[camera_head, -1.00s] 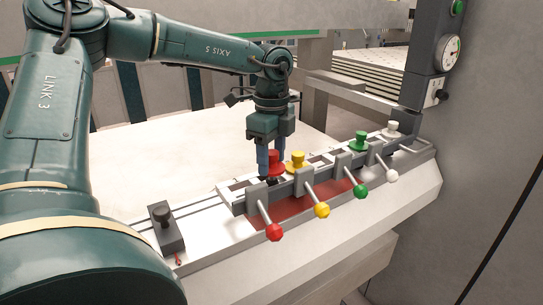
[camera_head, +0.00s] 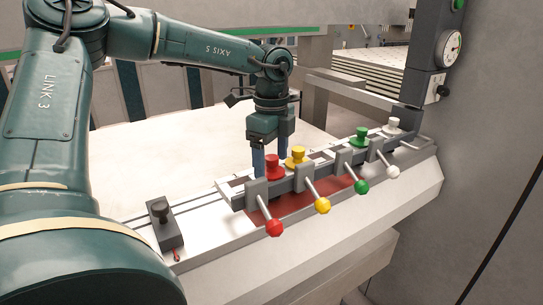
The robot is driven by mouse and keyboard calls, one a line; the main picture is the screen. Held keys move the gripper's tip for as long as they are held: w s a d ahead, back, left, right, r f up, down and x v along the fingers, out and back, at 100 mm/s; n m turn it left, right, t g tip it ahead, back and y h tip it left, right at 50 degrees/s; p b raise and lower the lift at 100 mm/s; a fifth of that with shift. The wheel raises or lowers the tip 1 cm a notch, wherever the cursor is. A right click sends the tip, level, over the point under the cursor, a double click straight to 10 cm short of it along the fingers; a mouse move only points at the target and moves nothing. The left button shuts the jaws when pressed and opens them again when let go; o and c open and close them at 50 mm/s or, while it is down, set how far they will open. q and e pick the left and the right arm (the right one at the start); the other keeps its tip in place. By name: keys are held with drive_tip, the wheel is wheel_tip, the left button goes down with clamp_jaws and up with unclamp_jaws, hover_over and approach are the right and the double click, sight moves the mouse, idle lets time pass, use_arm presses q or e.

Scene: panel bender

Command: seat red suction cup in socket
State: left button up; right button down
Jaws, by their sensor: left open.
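The red suction cup (camera_head: 273,168) stands upright at the left end of the grey socket rail (camera_head: 233,192), behind the lever with the red knob (camera_head: 275,228). Its red flange and top show; its lower end is hidden by the rail, so I cannot see how deep it sits. My left gripper (camera_head: 271,167) points down over the cup. Its blue fingers are open, one on each side of the cup, with a gap on the left. My right gripper is out of view.
Yellow (camera_head: 298,156), green (camera_head: 358,138) and white (camera_head: 393,126) cups stand along the rail to the right. Their levers (camera_head: 322,205) stick out in front. A dark block with a knob (camera_head: 161,212) is at the left. The white table (camera_head: 180,150) behind is clear.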

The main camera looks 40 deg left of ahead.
use_arm(q)
wheel_tip(320, 180, up, 13)
drive_tip(key=shift+r, duration=0.15)
idle(0.4)
idle(0.6)
